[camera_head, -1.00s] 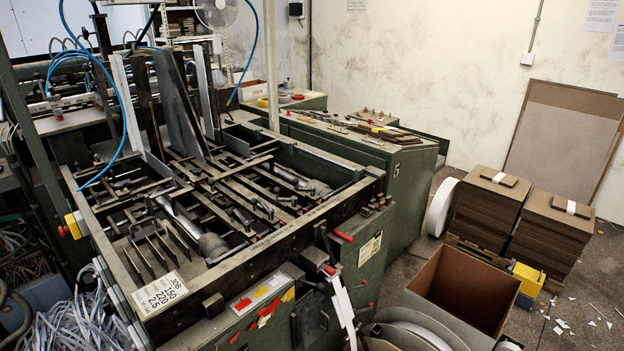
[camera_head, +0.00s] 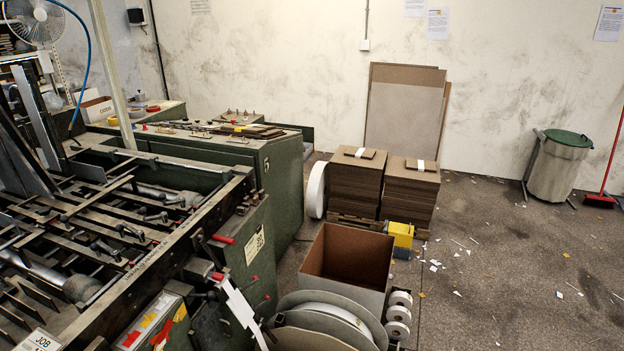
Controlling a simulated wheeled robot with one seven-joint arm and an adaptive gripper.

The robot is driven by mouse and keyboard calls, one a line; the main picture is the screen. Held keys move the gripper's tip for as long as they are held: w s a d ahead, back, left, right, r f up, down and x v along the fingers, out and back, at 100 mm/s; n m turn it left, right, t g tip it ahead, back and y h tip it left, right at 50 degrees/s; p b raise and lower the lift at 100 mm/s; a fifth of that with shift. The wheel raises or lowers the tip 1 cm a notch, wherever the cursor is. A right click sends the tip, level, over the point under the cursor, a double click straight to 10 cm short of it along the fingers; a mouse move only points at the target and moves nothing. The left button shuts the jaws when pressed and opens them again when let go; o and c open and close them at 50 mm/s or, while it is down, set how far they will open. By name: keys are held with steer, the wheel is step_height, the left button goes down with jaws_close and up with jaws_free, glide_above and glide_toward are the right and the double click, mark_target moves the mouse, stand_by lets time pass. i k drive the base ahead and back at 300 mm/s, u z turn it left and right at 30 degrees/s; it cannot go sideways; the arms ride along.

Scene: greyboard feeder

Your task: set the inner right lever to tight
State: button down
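The greyboard feeder (camera_head: 150,268) fills the left side of the head view, cut off by the left edge. Several small dark levers sit among its metal bars, such as one lever (camera_head: 128,231) right of the middle of the bed and another lever (camera_head: 105,250) nearer the front. I cannot tell which is the inner right lever or how it is set. Two red-tipped handles, an upper one (camera_head: 223,239) and a lower one (camera_head: 217,276), stick out at the feeder's front right corner. My gripper is not in view.
An open cardboard box (camera_head: 347,262) and white rolls (camera_head: 398,315) stand right of the feeder. Stacks of board (camera_head: 355,185) stand behind them. A grey bin (camera_head: 560,165) stands far right. The floor (camera_head: 500,280) at right is mostly clear, with paper scraps.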

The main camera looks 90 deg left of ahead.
mark_target(162, 216)
steer(key=i, duration=0.5)
steer(key=u, duration=4)
